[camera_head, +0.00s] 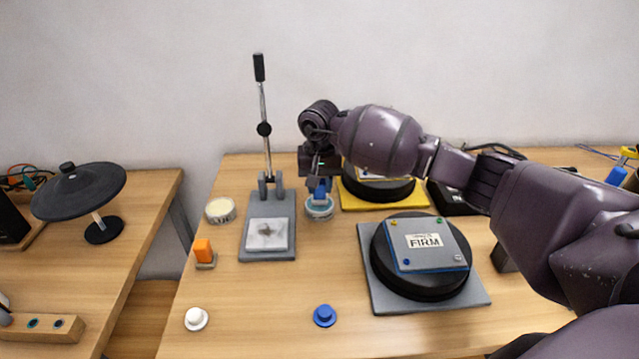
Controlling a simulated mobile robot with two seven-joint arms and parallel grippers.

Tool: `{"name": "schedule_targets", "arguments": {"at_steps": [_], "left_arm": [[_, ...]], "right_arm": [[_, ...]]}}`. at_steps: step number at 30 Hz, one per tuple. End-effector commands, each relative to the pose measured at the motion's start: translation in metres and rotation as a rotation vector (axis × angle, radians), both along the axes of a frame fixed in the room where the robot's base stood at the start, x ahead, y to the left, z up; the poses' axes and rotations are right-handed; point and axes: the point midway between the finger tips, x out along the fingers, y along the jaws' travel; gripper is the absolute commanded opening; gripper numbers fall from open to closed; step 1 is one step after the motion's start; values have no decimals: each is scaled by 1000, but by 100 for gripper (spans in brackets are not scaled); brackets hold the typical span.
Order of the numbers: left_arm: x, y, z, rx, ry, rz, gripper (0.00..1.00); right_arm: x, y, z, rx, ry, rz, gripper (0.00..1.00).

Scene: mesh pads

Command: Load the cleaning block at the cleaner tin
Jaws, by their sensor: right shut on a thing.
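My right gripper (321,180) reaches in from the right and points down, shut on a blue block (320,192). The block is right at the top of a small round tin (319,212) with a pale and blue side. I cannot tell whether the block touches what is in the tin, because the gripper and block hide most of its top. A second round tin (220,210) with a cream top stands open to the left. An orange block (203,249) stands on a small grey base at the left front. My left gripper is not in view.
A lever press (267,235) with a tall upright handle stands left of the gripper. A round black pad with a FIRM card (428,247) sits on a grey plate; another stands on a yellow plate (352,202). White (196,319) and blue (325,316) knobs lie in front.

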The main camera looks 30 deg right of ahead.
Motion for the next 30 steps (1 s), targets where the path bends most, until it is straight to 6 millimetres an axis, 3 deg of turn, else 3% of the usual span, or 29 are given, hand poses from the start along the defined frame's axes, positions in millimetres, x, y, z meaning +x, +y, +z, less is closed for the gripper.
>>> {"name": "schedule_targets", "arguments": {"at_steps": [30], "left_arm": [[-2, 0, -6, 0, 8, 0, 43]], "right_arm": [[0, 0, -9, 0, 0, 0, 12]]}}
